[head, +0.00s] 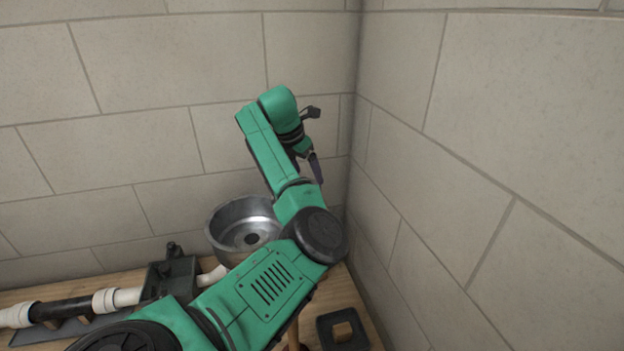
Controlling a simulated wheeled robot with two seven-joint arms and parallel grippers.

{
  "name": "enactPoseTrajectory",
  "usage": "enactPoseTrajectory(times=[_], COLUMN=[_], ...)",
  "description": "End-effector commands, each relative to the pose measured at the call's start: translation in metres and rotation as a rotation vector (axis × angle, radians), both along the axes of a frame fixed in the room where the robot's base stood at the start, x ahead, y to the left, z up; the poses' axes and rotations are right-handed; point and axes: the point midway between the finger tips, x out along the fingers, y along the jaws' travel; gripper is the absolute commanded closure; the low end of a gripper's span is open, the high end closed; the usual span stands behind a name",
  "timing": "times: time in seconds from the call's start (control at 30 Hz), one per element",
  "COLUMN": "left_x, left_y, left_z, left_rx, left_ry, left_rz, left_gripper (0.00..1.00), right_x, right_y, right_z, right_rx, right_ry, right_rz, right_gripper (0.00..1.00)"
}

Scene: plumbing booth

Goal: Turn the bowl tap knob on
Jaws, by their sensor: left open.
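A round metal bowl (232,252) with a dark drain hole stands on the wooden bench near the corner, partly covered by my green left arm. My left gripper (312,167) is above and to the right of the bowl, close to the wall corner. Its dark fingers point down and are partly hidden by the arm; it is open and I see nothing in it. I cannot make out the bowl tap knob for certain; it may be behind my arm or gripper. My right gripper is not in view.
White and black piping (62,309) runs along the bench at the left to a dark valve-like block (170,274). A dark square piece with a hole (328,323) is at the bench's right side. Block walls (480,130) close in behind and at the right.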

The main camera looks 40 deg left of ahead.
Motion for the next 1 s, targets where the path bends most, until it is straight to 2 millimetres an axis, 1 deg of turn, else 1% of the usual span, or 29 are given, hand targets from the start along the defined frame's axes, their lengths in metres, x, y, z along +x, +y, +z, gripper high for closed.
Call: enactPoseTrajectory(times=[0.03, 0.1, 0.2, 0.3, 0.4, 0.57, 0.6, 0.67, 0.7, 0.77, 0.8, 0.83, 1.0], left_x=[0.004, 0.011, 0.018, 0.023, 0.024, 0.024, 0.024, 0.024, 0.024, 0.024, 0.024, 0.024, 0.024], left_y=[-0.001, -0.001, 0.000, 0.000, 0.000, 0.000, 0.000, 0.000, 0.000, 0.000, 0.000, 0.000, 0.000], left_z=[-0.007, -0.023, -0.042, -0.054, -0.059, -0.060, -0.060, -0.060, -0.060, -0.059, -0.059, -0.059, -0.060], left_rx=[-0.002, -0.001, 0.000, 0.001, 0.001, 0.002, 0.002, 0.002, 0.002, 0.002, 0.002, 0.002, 0.002], left_ry=[0.006, 0.006, 0.005, 0.002, 0.001, 0.000, 0.000, 0.000, 0.001, 0.000, 0.000, 0.000, 0.000], left_rz=[-0.001, -0.002, 0.001, 0.001, 0.003, 0.003, 0.003, 0.003, 0.003, 0.003, 0.003, 0.003, 0.011], left_gripper=[0.10, 0.10, 0.10, 0.10, 0.10, 0.10, 0.18, 0.41, 0.56, 0.79, 0.95, 0.96, 0.96], right_x=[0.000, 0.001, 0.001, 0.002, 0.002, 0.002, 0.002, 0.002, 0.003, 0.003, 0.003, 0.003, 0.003], right_y=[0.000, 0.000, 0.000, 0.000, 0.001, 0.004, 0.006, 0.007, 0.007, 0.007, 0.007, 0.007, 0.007], right_z=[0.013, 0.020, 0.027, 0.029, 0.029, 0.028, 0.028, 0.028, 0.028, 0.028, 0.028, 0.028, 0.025], right_rx=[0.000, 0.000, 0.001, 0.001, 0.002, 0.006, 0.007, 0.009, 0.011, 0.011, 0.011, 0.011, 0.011], right_ry=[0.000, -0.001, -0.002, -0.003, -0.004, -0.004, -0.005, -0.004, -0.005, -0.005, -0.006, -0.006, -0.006], right_rz=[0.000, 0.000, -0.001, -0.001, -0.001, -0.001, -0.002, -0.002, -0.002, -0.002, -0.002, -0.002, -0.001], right_gripper=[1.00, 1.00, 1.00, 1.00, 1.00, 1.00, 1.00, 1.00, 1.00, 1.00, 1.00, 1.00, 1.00])
